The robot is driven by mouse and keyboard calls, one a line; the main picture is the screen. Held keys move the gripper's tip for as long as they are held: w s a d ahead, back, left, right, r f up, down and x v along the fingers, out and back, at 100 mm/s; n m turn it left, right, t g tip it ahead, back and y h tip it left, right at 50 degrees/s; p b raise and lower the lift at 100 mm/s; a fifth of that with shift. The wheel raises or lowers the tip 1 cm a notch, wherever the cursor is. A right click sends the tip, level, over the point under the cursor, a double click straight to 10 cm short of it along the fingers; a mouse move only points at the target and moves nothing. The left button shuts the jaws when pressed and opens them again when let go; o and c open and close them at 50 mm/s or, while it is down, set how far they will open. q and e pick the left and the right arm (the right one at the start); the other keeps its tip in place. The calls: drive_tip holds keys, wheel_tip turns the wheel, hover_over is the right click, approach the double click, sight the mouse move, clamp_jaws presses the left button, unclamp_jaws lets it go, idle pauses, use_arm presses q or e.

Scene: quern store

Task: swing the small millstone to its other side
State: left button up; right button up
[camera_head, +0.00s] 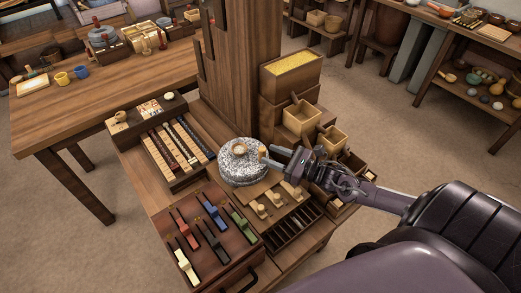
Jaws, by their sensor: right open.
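The small millstone (238,171) is a round, speckled grey stone lying flat on the low wooden table, at the middle of the head view. A small pale round piece, like a cup or hopper, sits on its top. My right gripper (266,156) is at the stone's right edge, with its fingers pointing left. It is open. A small tan peg, perhaps the stone's handle, shows by the fingertips; I cannot tell if they touch it. My left gripper is not in view.
A dark wooden tray (237,250) with coloured clips lies in front of the stone. A slatted rack (170,153) stands to its left. A wooden post (235,75) and stacked boxes (268,112) stand close behind. Small wooden scoops (275,199) lie right of front.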

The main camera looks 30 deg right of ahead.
sight(262, 152)
drive_tip(key=x, duration=0.3)
drive_tip(key=shift+w+a, duration=0.15)
drive_tip(key=shift+w, duration=0.2)
drive_tip(key=shift+w+a, duration=0.1)
drive_tip(key=shift+w, duration=0.05)
drive_tip(key=c, duration=0.9)
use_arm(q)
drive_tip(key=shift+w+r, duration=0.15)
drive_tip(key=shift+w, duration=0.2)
use_arm(e)
clamp_jaws()
